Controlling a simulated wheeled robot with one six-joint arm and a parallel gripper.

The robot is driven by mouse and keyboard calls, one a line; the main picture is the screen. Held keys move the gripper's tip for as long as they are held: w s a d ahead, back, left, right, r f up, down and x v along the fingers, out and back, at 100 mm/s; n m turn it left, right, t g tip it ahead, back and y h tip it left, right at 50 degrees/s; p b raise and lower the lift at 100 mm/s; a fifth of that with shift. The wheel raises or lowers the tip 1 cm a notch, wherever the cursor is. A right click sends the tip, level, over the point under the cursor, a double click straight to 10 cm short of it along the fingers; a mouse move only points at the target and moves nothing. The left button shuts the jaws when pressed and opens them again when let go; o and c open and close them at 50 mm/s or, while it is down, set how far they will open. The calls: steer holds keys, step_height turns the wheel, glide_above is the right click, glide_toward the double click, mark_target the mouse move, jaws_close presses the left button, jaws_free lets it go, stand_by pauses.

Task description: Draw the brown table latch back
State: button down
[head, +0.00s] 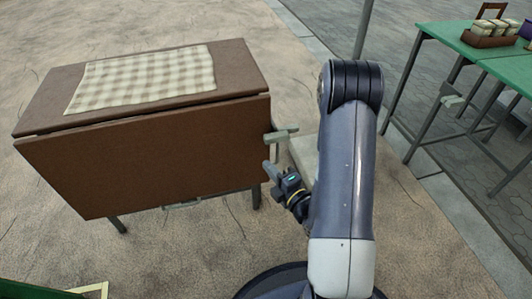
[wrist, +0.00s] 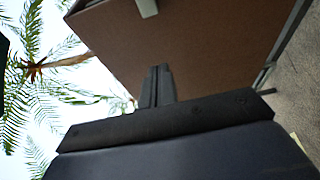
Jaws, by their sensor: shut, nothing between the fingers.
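The brown table (head: 150,148) stands at the left with its front leaf hanging down. A pale grey-green latch (head: 281,134) sticks out at its right edge, near the top of the leaf. A pale piece, likely this latch (wrist: 147,8), shows at the top edge of the wrist view, cut off by the frame. My gripper (head: 269,168) is just below the latch, beside the leaf's right edge. Its fingers (wrist: 158,72) are together and empty, pointing at the brown panel in the wrist view. I cannot tell whether they touch the panel.
A checked cloth (head: 145,77) lies on the brown tabletop. Another pale fitting (head: 183,205) shows under the leaf's lower edge. Open paving lies between the tables.

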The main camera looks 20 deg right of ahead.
mark_target(276, 140)
steer(key=b+x, duration=0.1)
steer(key=x, duration=0.8)
steer(key=shift+w+a, duration=0.25)
steer(key=d, duration=0.3)
steer(key=shift+w+d, duration=0.1)
steer(key=shift+d+b, duration=0.3)
steer(key=shift+d, duration=0.15)
steer(key=shift+d, duration=0.1)
steer(key=shift+d+b, duration=0.85)
steer(key=shift+d, duration=1.35)
